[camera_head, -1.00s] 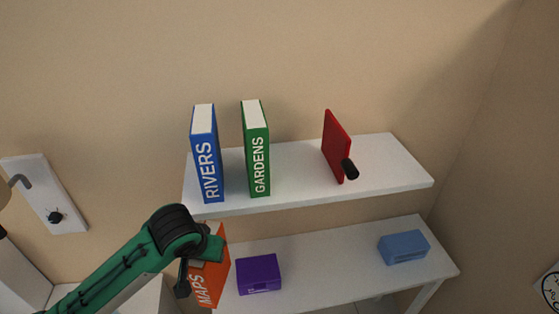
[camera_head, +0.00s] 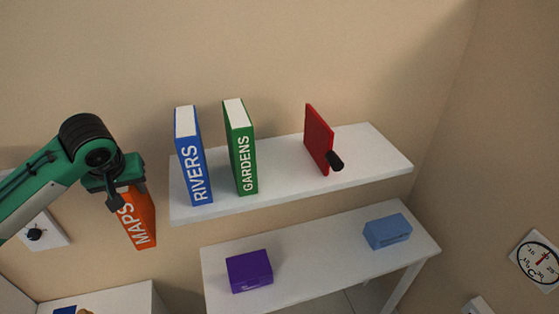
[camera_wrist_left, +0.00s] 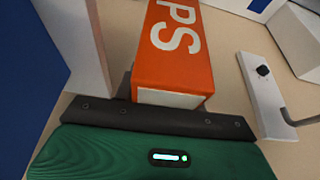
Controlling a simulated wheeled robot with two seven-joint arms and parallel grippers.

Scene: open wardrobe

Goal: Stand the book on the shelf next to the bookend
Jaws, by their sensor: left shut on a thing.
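My left gripper (camera_head: 122,184) is shut on an orange book (camera_head: 138,222) marked MAPS. It holds the book in the air, left of the upper shelf (camera_head: 290,178), with the spine facing me and the book slightly tilted. In the left wrist view the orange book (camera_wrist_left: 176,45) extends away from the gripper (camera_wrist_left: 160,112). A red bookend (camera_head: 318,138) with a black knob stands on the shelf's right part. A blue RIVERS book (camera_head: 194,165) and a green GARDENS book (camera_head: 241,155) stand upright on the shelf's left part. My right gripper is not in view.
Bare shelf lies between the green book and the bookend. A lower table (camera_head: 310,256) holds a purple box (camera_head: 249,271) and a light blue box (camera_head: 387,231). A hook plate (camera_head: 40,231) is on the wall at left. A clock (camera_head: 540,260) hangs at right.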

